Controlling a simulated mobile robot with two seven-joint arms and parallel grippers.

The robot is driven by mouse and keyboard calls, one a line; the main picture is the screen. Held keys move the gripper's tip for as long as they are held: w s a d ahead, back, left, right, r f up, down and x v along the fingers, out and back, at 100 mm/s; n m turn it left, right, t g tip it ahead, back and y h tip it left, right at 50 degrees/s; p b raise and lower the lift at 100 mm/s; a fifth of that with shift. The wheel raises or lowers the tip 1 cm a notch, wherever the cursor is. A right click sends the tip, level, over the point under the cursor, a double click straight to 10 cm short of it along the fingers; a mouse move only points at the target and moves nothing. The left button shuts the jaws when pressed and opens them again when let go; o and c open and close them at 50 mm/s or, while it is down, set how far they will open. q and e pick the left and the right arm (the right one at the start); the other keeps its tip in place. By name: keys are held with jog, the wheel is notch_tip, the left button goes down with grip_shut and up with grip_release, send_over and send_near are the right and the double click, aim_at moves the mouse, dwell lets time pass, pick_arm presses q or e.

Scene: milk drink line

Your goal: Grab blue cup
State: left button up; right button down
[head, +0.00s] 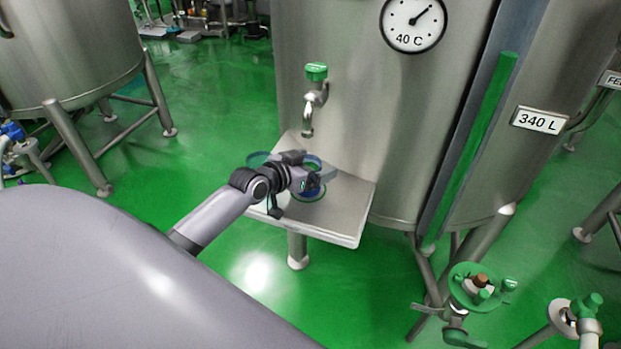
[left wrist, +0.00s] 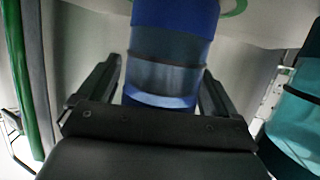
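The blue cup (head: 313,191) stands on the metal shelf (head: 343,217) below the tap (head: 314,103), over a green ring mark. It is see-through in the middle, with blue bands, and fills the centre of the left wrist view (left wrist: 172,75). My left gripper (head: 308,180) is at the cup, with one finger on each side of it. The fingers look open, with narrow gaps to the cup wall; firm contact is not visible. The gripper hides part of the cup in the head view. My right gripper is not in view.
A teal cup (head: 257,158) stands on the shelf just left of the blue cup; it shows at the right of the left wrist view (left wrist: 297,125). The steel tank (head: 362,110) rises behind the shelf. A green vertical bar (head: 470,150) is to the right.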

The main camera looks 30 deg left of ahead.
pick_arm(q)
jog(key=c, duration=1)
jog(key=shift+c, duration=1.1)
jog(key=shift+r, duration=0.1)
